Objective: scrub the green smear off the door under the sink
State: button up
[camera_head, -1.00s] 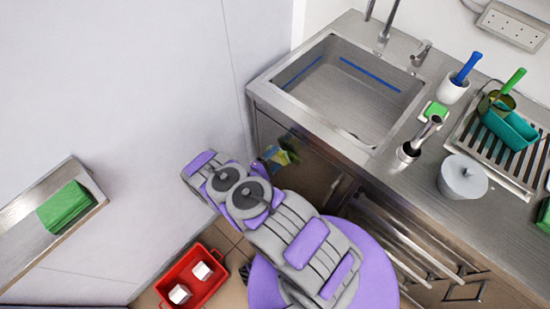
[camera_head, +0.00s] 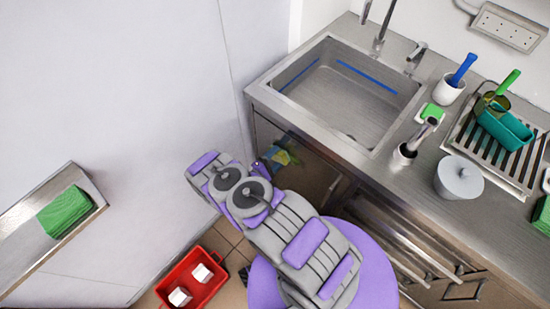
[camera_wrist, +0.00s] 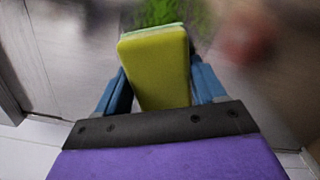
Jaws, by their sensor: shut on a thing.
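My gripper (camera_wrist: 160,88) is shut on a yellow sponge (camera_wrist: 156,68) with a thin pale green layer on its far side. Its blue fingers press the sponge from both sides. Beyond the sponge, the green smear (camera_wrist: 192,16) shows on the door under the sink (camera_wrist: 75,50), partly hidden by the sponge. I cannot tell whether the sponge touches the door. In the head view my gripper (camera_head: 272,160) is low in front of the door (camera_head: 312,178), below the sink's front edge, and my arm hides part of it.
The steel sink (camera_head: 345,95) is above the door. A grey lidded pot (camera_head: 459,178) and a drying rack (camera_head: 490,150) stand on the counter to its right. A red crate (camera_head: 205,290) with white items is on the floor. Green cloths (camera_head: 66,212) lie on a shelf at left.

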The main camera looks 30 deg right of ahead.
aim_at(283, 164)
jog(key=shift+w+d, duration=0.1)
jog(key=shift+d, duration=0.05)
jog(key=shift+s+d+p, duration=0.2)
jog(key=shift+s+p, duration=0.1)
jog(key=shift+s, duration=0.25)
jog(key=shift+s+d+p, duration=0.15)
jog(key=shift+s+p, duration=0.15)
jog(key=shift+s, duration=0.25)
jog(key=shift+s+d+b, duration=0.15)
jog(key=shift+s+d, duration=0.35)
jog(key=shift+s, duration=0.9)
jog(key=shift+s+d+b, duration=0.2)
jog(key=shift+s+d, duration=0.35)
jog(key=shift+s, duration=0.9)
jog(key=shift+s+d+b, duration=0.15)
jog(key=shift+s+d, duration=0.35)
jog(key=shift+s, duration=0.9)
jog(key=shift+d, duration=0.15)
